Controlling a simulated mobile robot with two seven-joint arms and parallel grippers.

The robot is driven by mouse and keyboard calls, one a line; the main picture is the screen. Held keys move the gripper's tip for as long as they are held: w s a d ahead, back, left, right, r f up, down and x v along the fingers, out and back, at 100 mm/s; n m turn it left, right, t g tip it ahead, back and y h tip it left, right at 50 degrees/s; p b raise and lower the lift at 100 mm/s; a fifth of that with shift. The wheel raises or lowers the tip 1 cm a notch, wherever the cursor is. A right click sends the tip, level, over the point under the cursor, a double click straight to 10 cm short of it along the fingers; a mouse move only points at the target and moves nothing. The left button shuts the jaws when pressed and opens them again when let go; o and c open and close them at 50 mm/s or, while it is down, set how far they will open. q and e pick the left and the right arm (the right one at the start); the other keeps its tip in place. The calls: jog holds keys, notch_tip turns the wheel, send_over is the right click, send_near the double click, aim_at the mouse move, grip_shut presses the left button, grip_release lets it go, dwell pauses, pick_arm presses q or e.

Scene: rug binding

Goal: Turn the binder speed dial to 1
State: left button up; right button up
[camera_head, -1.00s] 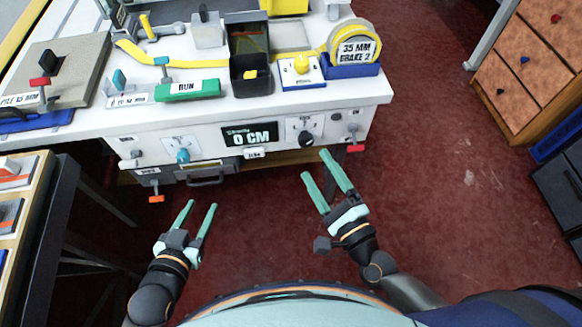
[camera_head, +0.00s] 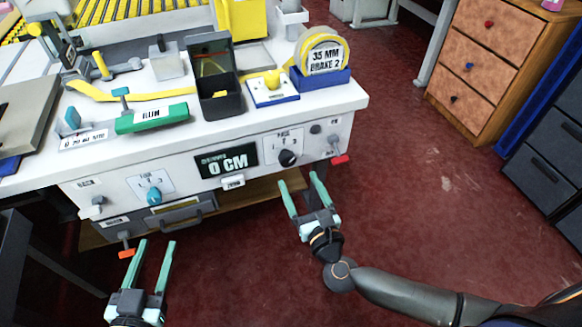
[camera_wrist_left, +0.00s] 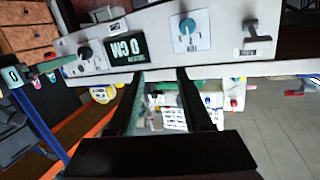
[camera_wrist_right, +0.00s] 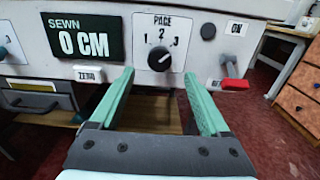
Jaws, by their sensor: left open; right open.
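A black round dial (camera_head: 288,158) sits on the white front panel of the bench, on a plate labelled PACE with 1, 2 and 3 around it. In the right wrist view the dial (camera_wrist_right: 160,59) is just ahead, with 1 at its left, 2 above and 3 at its right. A light mark seems to show at its upper right, too small to read surely. My right gripper (camera_head: 302,178) is open and empty, just below and in front of the dial, apart from it. My left gripper (camera_head: 158,243) is open and empty, low at the left, below the panel.
A teal knob (camera_head: 154,196) sits further left on the panel. Between the dials are the 0 CM display (camera_head: 226,161) and a ZERO button (camera_head: 233,182). A red-tipped lever (camera_head: 340,159) sticks out right of the dial. The red floor (camera_head: 400,220) at right is clear.

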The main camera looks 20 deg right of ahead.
aim_at(289, 162)
jog(key=w, duration=0.4)
jog(key=shift+w+a, duration=0.1)
jog(key=shift+w, duration=0.1)
jog(key=shift+w+b, duration=0.3)
jog(key=shift+w, duration=0.35)
pick_arm(q)
jog(key=shift+m+t+h, duration=0.3)
jog(key=shift+t+h, duration=0.1)
jog(key=shift+t, duration=0.5)
jog(key=r, duration=0.4)
jog(key=shift+w+r, duration=0.2)
jog(key=shift+w, duration=0.1)
pick_arm(e)
jog(key=shift+w, duration=0.2)
pick_arm(q)
jog(key=shift+f, duration=0.1)
pick_arm(e)
grip_shut()
